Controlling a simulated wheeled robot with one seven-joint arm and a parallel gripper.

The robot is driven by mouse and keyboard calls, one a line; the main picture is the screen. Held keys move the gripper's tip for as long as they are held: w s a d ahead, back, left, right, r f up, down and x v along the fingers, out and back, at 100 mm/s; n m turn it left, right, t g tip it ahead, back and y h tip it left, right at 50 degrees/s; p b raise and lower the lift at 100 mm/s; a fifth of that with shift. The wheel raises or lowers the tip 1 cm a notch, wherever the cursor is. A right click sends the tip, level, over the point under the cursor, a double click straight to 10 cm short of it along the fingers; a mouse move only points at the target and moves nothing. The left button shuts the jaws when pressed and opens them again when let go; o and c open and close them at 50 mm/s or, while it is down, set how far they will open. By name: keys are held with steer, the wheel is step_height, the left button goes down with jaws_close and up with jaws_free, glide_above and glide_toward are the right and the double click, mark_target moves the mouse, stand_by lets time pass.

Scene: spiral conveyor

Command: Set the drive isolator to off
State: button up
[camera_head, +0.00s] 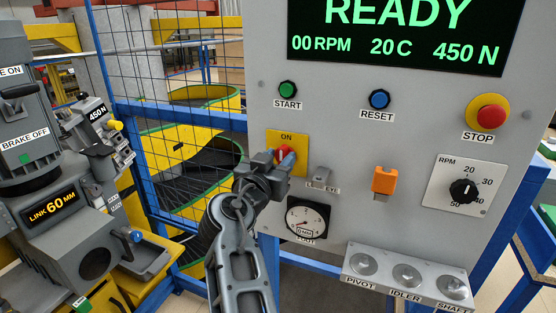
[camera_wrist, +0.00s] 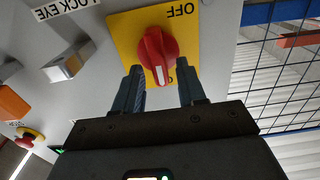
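The drive isolator is a yellow plate (camera_head: 271,140) with a red knob (camera_head: 282,151) on the grey control panel. "ON" shows at its top in the head view. In the wrist view, which is upside down, the plate (camera_wrist: 124,28) has "OFF" at the top, and the white mark on the red knob (camera_wrist: 154,48) points away from it, to the ON side. My gripper (camera_head: 277,160) is at the plate and hides its lower part. In the wrist view my gripper (camera_wrist: 159,70) is open, one finger on each side of the knob's marked end, with gaps visible.
The display (camera_head: 420,38) reads READY, 00 RPM. Close to the gripper are a lock eye (camera_head: 320,176), an orange padlock-like piece (camera_head: 385,180) and a dial gauge (camera_head: 308,218). A mesh fence (camera_head: 180,110) stands left of the panel. A holder tray (camera_head: 405,272) juts out below.

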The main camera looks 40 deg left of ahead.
jaws_close()
steer(key=shift+n, duration=0.3)
steer(key=n+b, duration=0.2)
steer(key=n, duration=0.1)
steer(key=shift+a+f, duration=0.15)
steer(key=shift+a, duration=0.05)
steer(key=shift+s+a+f+n+p, duration=0.1)
steer(key=shift+a+f+n, duration=0.05)
steer(key=shift+n, duration=2.2)
steer(key=shift+s+a+f+n+p, duration=0.1)
steer(key=shift+a+f+n+p, duration=0.05)
steer(key=shift+n, duration=2.25)
steer(key=shift+a+f+n+p, duration=0.1)
steer(key=shift+a+f+n, duration=0.05)
steer(key=shift+n, duration=2.2)
steer(key=shift+f+n, duration=0.1)
steer(key=shift+n, duration=0.2)
